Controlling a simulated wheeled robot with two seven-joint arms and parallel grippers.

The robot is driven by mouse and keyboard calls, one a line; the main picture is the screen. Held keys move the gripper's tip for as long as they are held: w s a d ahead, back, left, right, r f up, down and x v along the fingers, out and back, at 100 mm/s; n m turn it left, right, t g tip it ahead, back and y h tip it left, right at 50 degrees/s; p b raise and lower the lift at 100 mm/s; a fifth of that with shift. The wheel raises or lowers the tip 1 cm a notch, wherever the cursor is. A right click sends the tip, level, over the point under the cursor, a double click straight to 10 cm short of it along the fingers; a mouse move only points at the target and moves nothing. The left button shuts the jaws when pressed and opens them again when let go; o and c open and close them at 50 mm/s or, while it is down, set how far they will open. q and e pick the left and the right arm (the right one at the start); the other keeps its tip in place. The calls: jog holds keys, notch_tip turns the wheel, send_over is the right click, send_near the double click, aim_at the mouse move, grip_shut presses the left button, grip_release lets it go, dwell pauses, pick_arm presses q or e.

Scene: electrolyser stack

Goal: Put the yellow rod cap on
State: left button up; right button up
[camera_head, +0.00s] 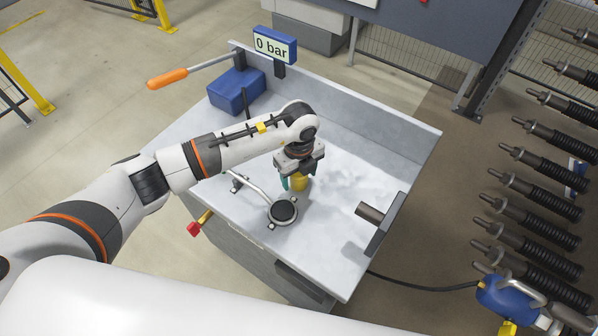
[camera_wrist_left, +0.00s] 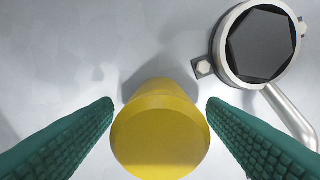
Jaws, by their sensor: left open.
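The yellow rod cap (camera_head: 299,184) stands on the light grey bench top, below my left gripper (camera_head: 297,174). In the left wrist view the yellow cap (camera_wrist_left: 160,135) shows its round end between the two green ribbed fingers of my left gripper (camera_wrist_left: 160,104). The fingers are open, with a gap visible on each side of the cap. Several rods with black springs (camera_head: 545,175) stick out in a column at the right of the head view. My right gripper is not in view.
A round black-faced fitting (camera_head: 283,211) with a bent metal pipe lies close to the cap. The bench has a raised back wall (camera_head: 370,118), a blue box (camera_head: 237,90), an orange-handled lever (camera_head: 168,78) and a "0 bar" display (camera_head: 274,46). A blue tool (camera_head: 500,297) is at the lower right.

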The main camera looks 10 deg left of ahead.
pick_arm(q)
jog(key=shift+f, duration=0.45)
jog(key=shift+c, duration=0.4)
jog(key=c, duration=0.9)
jog(key=shift+c, duration=0.2)
notch_tip(320, 180, up, 10)
jog(key=shift+r+b, duration=0.1)
jog(key=shift+b, duration=0.9)
